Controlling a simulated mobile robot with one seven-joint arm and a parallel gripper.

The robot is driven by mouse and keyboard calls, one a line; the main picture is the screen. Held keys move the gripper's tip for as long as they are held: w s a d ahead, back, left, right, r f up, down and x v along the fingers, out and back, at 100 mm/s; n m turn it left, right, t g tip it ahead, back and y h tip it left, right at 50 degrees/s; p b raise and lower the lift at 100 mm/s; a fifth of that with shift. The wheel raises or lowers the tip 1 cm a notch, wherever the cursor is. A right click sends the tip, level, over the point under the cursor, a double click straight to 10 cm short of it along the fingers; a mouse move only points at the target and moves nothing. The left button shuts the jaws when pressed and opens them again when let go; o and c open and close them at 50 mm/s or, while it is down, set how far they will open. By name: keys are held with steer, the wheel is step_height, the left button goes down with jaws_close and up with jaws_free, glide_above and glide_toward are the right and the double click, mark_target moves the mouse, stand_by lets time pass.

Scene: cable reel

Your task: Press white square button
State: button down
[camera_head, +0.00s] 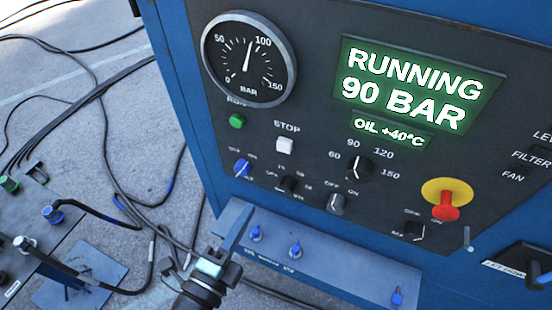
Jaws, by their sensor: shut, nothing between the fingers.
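The white square button (284,145) sits on the dark front panel of the blue cabinet, just under the label STOP. My gripper (241,220) is at the lower middle of the view, below and a little left of the button, apart from it in the picture.
A green button (236,121) is left of the white one. Around it are a pressure gauge (248,58), a lit display (418,85), knobs and a red emergency knob (446,205). A blue ledge (330,262) juts out below. Cables (100,90) lie on the floor at left.

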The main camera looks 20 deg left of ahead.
mark_target(285, 145)
steer(key=shift+w, duration=0.1)
steer(key=w+p, duration=0.2)
steer(key=w, duration=1.2)
steer(key=shift+d+p, duration=0.25)
steer(key=shift+p, duration=0.1)
